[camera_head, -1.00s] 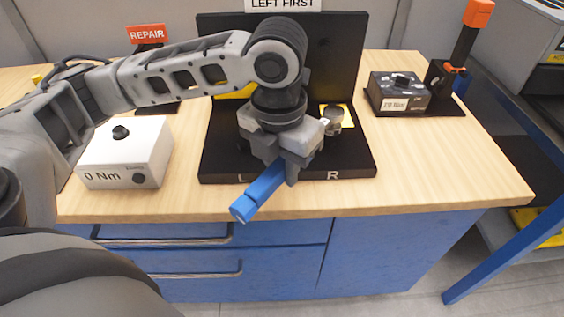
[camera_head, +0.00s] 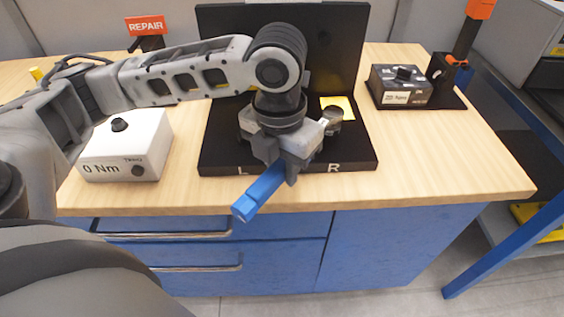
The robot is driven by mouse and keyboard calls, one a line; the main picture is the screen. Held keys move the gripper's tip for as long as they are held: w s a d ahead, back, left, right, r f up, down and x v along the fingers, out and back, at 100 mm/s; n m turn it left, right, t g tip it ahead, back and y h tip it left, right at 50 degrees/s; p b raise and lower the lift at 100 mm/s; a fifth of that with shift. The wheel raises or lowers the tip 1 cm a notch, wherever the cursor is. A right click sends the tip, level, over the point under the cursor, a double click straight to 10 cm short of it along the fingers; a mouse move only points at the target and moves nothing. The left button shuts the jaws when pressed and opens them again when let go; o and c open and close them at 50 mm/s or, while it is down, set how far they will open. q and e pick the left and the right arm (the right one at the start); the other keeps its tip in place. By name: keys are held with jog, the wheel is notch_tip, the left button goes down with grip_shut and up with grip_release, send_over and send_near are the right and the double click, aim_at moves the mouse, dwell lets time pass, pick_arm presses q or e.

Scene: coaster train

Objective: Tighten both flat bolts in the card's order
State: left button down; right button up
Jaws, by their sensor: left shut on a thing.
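My left gripper (camera_head: 281,160) is shut on a blue-handled tool (camera_head: 259,192), over the black fixture (camera_head: 222,152) and near its front edge. The handle points down and left past the table edge; the tool's other end is hidden by the gripper. The fixture has the letters L and R on its front. A grey round bolt (camera_head: 333,117) shows on the R side beside a yellow patch (camera_head: 340,104). The L-side bolt is hidden behind my gripper and arm. The card above the fixture is out of view now. My right gripper is not in view.
A white box (camera_head: 126,148) reading 0 Nm stands on the left of the wooden table (camera_head: 440,165). A dark box (camera_head: 400,85) sits on a black base at right, beside an orange-topped holder (camera_head: 457,50). A red REPAIR sign (camera_head: 146,25) stands behind.

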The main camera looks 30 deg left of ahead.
pick_arm(q)
jog(key=shift+w+r+p, duration=0.1)
jog(key=shift+r+p, duration=0.05)
jog(key=shift+p, duration=0.4)
jog(key=shift+f+b, duration=0.35)
jog(key=shift+f, duration=0.55)
dwell(1.7)
jog(key=shift+a+f+m+p, duration=0.1)
jog(key=shift+a+m+p, duration=0.65)
jog(key=shift+a, duration=0.45)
dwell(1.0)
jog(key=shift+w+a+m+p, duration=0.2)
jog(key=shift+a+m+p, duration=0.2)
jog(key=shift+a, duration=0.2)
jog(key=shift+w+a+m+p, duration=0.15)
jog(key=shift+a+m+p, duration=0.15)
jog(key=shift+a+m, duration=0.25)
dwell(0.9)
jog(key=shift+w+a+m+p, duration=0.2)
jog(key=shift+a+m+p, duration=0.1)
jog(key=shift+a+p, duration=0.2)
